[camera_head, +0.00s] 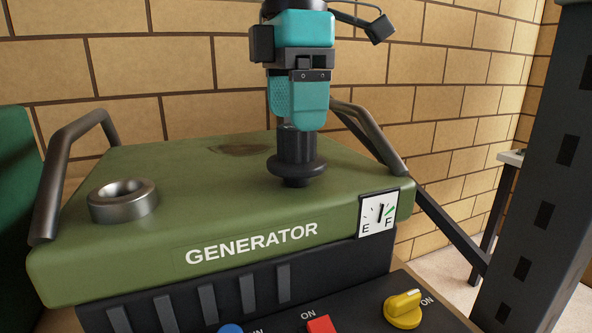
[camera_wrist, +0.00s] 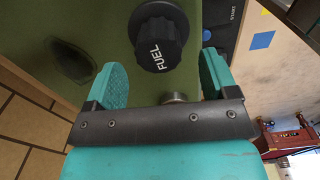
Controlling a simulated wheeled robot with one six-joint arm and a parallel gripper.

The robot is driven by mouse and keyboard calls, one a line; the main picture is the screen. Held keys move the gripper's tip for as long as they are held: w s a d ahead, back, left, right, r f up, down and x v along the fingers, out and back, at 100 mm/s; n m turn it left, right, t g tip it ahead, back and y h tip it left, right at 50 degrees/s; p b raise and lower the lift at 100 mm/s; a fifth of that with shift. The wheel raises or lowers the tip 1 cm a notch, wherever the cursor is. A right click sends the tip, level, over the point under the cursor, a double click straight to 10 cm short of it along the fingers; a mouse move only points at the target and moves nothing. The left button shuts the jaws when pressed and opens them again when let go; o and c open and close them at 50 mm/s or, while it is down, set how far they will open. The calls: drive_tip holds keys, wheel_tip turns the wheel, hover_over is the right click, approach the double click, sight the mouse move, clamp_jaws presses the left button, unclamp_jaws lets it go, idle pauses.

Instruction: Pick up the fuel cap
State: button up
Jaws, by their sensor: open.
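The black fuel cap (camera_head: 297,168) is a ribbed knob with a wider round flange, near the right front of the green generator's top (camera_head: 200,225). In the wrist view the cap (camera_wrist: 158,42) shows the word FUEL. My teal gripper (camera_head: 299,122) points down directly above the cap in the head view. In the wrist view my gripper (camera_wrist: 160,62) has its fingers apart, one on each side of the cap's near end. I see no finger touching it. The cap's contact with the generator top is hard to judge.
An open metal filler neck (camera_head: 123,201) stands at the top's left, partly hidden in the wrist view (camera_wrist: 178,97). Metal handles (camera_head: 70,170) rise at both sides. A fuel gauge (camera_head: 378,214) and a panel with a yellow knob (camera_head: 403,309) are at the front.

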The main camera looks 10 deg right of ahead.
sight(295, 135)
wheel_tip(295, 135, down, 4)
drive_tip(key=shift+b, duration=0.8)
drive_tip(key=c, duration=1)
drive_tip(key=shift+r, duration=0.1)
wheel_tip(295, 135, up, 10)
drive_tip(key=p, duration=0.3)
drive_tip(key=shift+p, duration=0.4)
